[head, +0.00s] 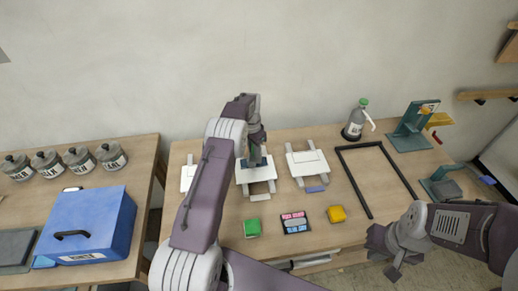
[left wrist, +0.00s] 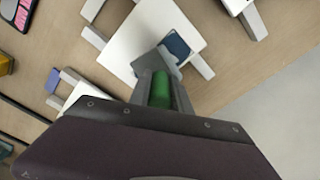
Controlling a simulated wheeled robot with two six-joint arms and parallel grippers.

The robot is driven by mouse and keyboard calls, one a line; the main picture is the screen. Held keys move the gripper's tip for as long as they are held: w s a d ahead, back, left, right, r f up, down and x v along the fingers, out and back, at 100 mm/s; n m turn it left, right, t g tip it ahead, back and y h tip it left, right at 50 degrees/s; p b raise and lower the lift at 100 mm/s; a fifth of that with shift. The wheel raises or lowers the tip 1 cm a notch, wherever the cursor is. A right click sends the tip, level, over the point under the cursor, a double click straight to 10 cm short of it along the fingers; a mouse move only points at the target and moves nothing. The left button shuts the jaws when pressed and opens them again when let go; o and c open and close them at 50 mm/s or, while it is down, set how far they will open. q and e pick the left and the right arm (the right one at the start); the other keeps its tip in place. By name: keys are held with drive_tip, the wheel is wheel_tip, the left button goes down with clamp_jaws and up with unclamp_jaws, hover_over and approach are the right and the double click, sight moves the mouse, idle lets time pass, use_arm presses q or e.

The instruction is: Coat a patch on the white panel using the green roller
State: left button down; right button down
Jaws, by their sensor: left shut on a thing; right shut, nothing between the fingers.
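My left gripper (head: 256,152) is over the middle white panel (head: 246,175), which rests on grey rails. In the left wrist view, the gripper (left wrist: 160,88) is shut on the green roller (left wrist: 160,92); its green part shows between the fingers. A grey piece lies just beyond it, over the white panel (left wrist: 135,42). A dark blue patch (left wrist: 178,46) shows on the panel beside that piece; whether they touch is unclear. Other white panels stand to the left (head: 187,178) and right (head: 308,163). My right gripper (head: 393,272) is shut and empty near the table's front right.
A green block (head: 252,228), a pink-and-blue tray (head: 296,222) and a yellow block (head: 337,214) lie in front. A black frame (head: 362,195), a pump bottle (head: 356,122) and a teal stand (head: 410,128) are right. A blue box (head: 85,225) and several jars stand left.

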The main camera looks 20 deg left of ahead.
use_arm(q)
drive_tip(key=shift+s+a+r, duration=0.1)
drive_tip(key=shift+s+a, duration=0.45)
drive_tip(key=shift+a, duration=0.25)
drive_tip(key=shift+s+a+p, duration=0.3)
drive_tip(key=shift+s+a, duration=0.1)
drive_tip(key=shift+a, duration=0.3)
drive_tip(key=shift+w+d, duration=0.1)
drive_tip(key=shift+r, duration=0.35)
drive_tip(key=shift+r+p, duration=2.05)
drive_tip(key=shift+r, duration=0.6)
wheel_tip(320, 180, up, 3)
drive_tip(key=shift+r+p, duration=0.1)
drive_tip(key=shift+p, duration=1)
